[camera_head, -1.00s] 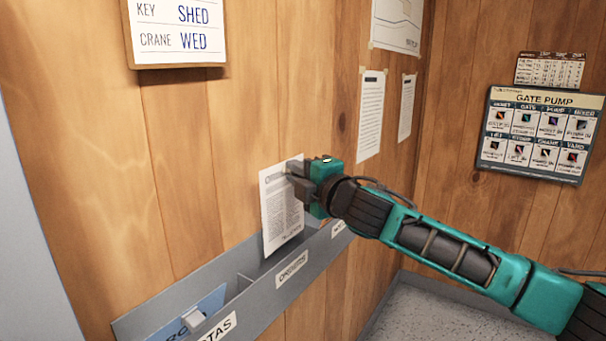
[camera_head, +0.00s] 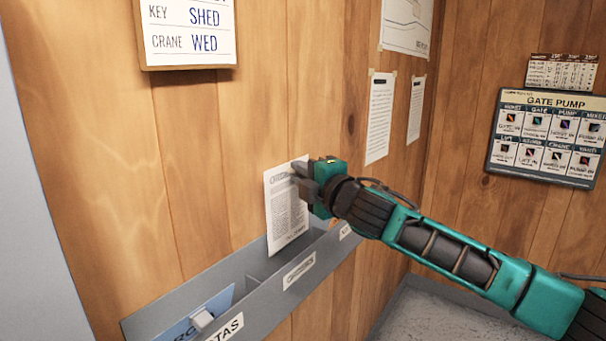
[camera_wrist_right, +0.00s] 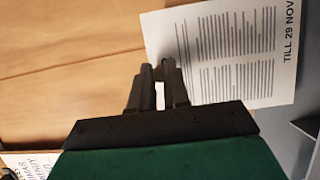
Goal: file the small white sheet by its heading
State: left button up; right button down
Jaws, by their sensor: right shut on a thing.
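The small white sheet (camera_head: 285,212) hangs upright in the head view, its lower edge at the opening of a grey wall rack (camera_head: 258,304), behind the middle label. I cannot tell whether that edge is inside the pocket. Its printed heading is too small to read. My right gripper (camera_head: 303,182) is shut on the sheet's upper right part. In the right wrist view, the sheet (camera_wrist_right: 222,60) lies beyond my right gripper's fingertips (camera_wrist_right: 162,66), and its end line reads "TILL 29 NOV". My left gripper is not in view.
The rack's left label (camera_head: 226,328) ends in "TAS"; its middle label (camera_head: 299,271) is unreadable, and the right label (camera_head: 345,231) is partly hidden. A board (camera_head: 190,35) and several papers hang above.

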jog(key=shift+f, duration=0.15)
dwell(0.3)
jog(key=shift+f+b, duration=0.65)
jog(key=shift+f, duration=0.75)
jog(key=shift+f, duration=0.1)
jog(key=shift+f+b, duration=0.7)
jog(key=shift+f, duration=0.75)
jog(key=shift+f+b, duration=0.7)
jog(key=shift+f, duration=0.8)
jog(key=shift+f+b, duration=0.75)
jog(key=shift+f, duration=0.8)
